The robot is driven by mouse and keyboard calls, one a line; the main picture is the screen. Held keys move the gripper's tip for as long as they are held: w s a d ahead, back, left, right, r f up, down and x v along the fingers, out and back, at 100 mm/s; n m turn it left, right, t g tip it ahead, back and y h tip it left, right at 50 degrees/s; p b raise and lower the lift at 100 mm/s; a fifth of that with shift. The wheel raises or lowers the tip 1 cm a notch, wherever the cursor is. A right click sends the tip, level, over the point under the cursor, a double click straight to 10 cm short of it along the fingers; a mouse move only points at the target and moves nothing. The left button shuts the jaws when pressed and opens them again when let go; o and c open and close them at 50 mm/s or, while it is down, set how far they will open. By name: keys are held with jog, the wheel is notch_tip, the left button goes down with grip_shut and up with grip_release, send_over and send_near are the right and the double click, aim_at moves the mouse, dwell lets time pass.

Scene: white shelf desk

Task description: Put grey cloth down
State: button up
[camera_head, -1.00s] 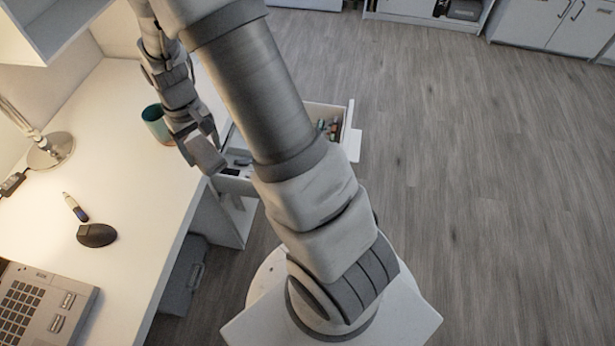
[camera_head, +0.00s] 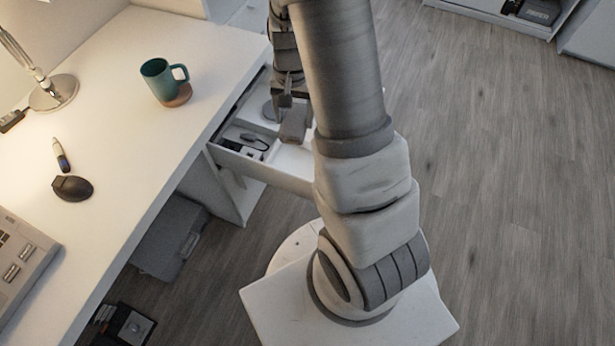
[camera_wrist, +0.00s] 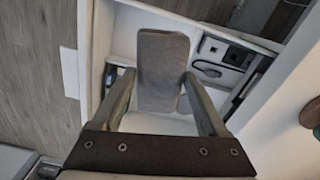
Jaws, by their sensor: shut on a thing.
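The grey cloth (camera_wrist: 163,62) is a folded, flat rectangle held between the two fingers of my gripper (camera_wrist: 158,78) in the wrist view. My gripper is shut on it. In the head view the cloth (camera_head: 294,125) hangs below my gripper (camera_head: 286,97), over the open white drawer (camera_head: 262,168). The cloth appears to be above the drawer's inside; I cannot tell whether it touches the bottom. My arm hides the right part of the drawer in the head view.
The drawer's left side holds a tray with small dark items (camera_head: 247,140). A teal mug (camera_head: 157,80) stands on a coaster on the white desk (camera_head: 125,135).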

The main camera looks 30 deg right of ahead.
aim_at(306, 171)
jog(key=shift+s+d+f+m+b, duration=0.25)
jog(key=shift+s+d+f+m, duration=0.1)
jog(key=shift+d+f+m, duration=0.15)
jog(key=shift+s+d+f+m+b, duration=0.3)
jog(key=shift+d+f+m, duration=0.1)
jog(key=shift+f, duration=0.15)
notch_tip(306, 171, down, 18)
jog(key=b, duration=0.7)
jog(key=shift+s+d, duration=0.1)
jog(key=shift+d, duration=0.05)
jog(key=shift+f, duration=0.2)
jog(key=o, duration=1.2)
jog(key=shift+r, duration=0.1)
jog(key=shift+r, duration=0.1)
